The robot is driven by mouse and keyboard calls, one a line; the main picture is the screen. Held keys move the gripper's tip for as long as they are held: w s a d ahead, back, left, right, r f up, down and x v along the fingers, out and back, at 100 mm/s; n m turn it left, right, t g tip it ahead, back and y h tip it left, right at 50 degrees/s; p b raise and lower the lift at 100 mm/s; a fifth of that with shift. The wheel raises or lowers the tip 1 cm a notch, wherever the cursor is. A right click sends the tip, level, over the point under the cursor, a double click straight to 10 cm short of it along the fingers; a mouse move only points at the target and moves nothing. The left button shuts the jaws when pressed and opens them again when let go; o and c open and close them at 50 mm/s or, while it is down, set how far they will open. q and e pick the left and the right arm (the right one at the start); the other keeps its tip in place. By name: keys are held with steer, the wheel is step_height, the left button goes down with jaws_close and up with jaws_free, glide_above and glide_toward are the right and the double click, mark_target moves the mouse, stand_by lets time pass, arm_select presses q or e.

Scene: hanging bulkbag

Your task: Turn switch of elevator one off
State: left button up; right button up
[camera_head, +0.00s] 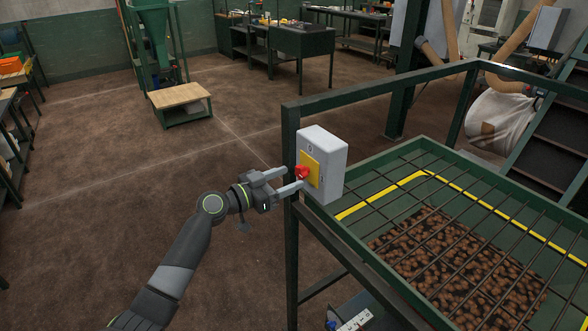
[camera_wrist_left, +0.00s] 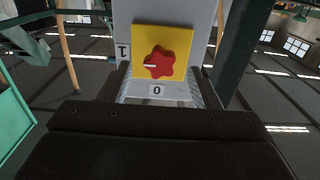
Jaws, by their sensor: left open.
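The switch is a red star-shaped knob (camera_head: 302,172) on a yellow plate (camera_head: 313,170), fixed to the front of a grey box (camera_head: 330,160) on a green frame post. In the left wrist view the red knob (camera_wrist_left: 160,62) sits on the yellow plate (camera_wrist_left: 142,42), with a white mark on its left point. A "0" label (camera_wrist_left: 157,90) is below the plate and a "1" label (camera_wrist_left: 123,50) is at its left. My left gripper (camera_head: 294,180) is open, its fingers reaching toward the knob. Whether they touch it I cannot tell. My right gripper is out of view.
A green hopper (camera_head: 420,165) with a bar grate over brown lumps stands right of the box. Its green rail (camera_head: 385,88) runs behind. A wooden-topped stand (camera_head: 180,95) is at back left. The floor left of the box is clear.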

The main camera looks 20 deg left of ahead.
mark_target(301, 172)
arm_select(q)
steer(key=shift+p+x, duration=0.3)
steer(key=shift+x, duration=1.15)
steer(key=shift+a, duration=0.1)
steer(key=c, duration=1)
